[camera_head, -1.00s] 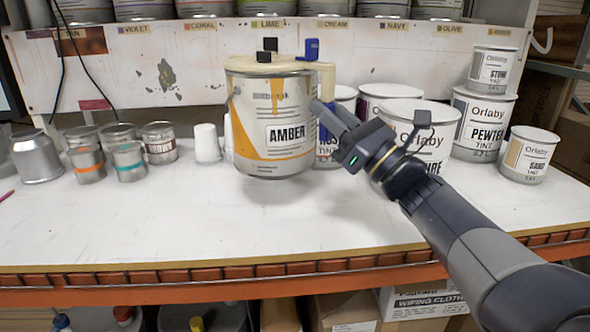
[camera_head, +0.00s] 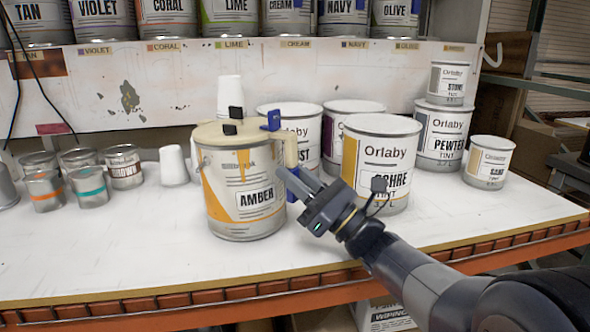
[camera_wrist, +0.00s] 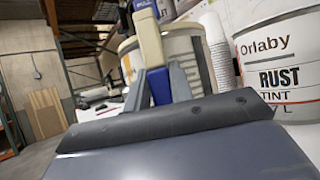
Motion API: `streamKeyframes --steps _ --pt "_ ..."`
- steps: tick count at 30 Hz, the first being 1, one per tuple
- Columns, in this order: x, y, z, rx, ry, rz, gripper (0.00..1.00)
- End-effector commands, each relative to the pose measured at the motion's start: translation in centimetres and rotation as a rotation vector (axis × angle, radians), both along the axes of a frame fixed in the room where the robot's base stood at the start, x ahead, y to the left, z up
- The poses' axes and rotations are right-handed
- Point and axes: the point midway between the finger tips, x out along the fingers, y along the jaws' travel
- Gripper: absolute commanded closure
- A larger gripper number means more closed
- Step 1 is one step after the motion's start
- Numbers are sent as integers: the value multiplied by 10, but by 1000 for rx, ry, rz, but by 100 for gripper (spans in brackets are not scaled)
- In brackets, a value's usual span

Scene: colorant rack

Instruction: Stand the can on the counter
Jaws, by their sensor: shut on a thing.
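The AMBER can (camera_head: 222,190) is upright, with an orange and white label and a cream lid fitting (camera_head: 215,130) on top. The fitting has black knobs, a blue clip and a cream-and-blue handle (camera_head: 291,152) down the can's right side. My gripper (camera_head: 287,178) is shut on that handle, right of the can. The wrist view shows the fingers (camera_wrist: 160,88) on either side of the handle's blue part, with the can (camera_wrist: 192,52) behind. The can's base is at or just above the white counter (camera_head: 130,250); I cannot tell whether it touches.
OCHRE (camera_head: 400,150), RUST (camera_head: 306,130) and other Orlaby cans stand close behind and right. Small tins (camera_head: 90,188) and a white cup stack (camera_head: 174,165) are at left. A shelf of cans (camera_head: 235,20) runs behind. The counter's front left is clear.

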Motion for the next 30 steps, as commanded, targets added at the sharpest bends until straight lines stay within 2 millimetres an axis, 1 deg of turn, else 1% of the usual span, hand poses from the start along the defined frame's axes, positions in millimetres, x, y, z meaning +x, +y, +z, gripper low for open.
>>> streamKeyframes --steps 2,3,10,17,20,23,30 --pt "1 1 -4 -7 9 0 100" --pt "2 2 -10 -16 21 0 75" --pt "1 1 -7 -12 16 -1 56" --pt "1 1 -6 -9 13 -1 56" --pt "-1 -4 -9 -9 14 -2 56" --pt "-7 -14 -16 -9 14 -4 56" --pt "-30 -52 -41 -9 15 -6 56"
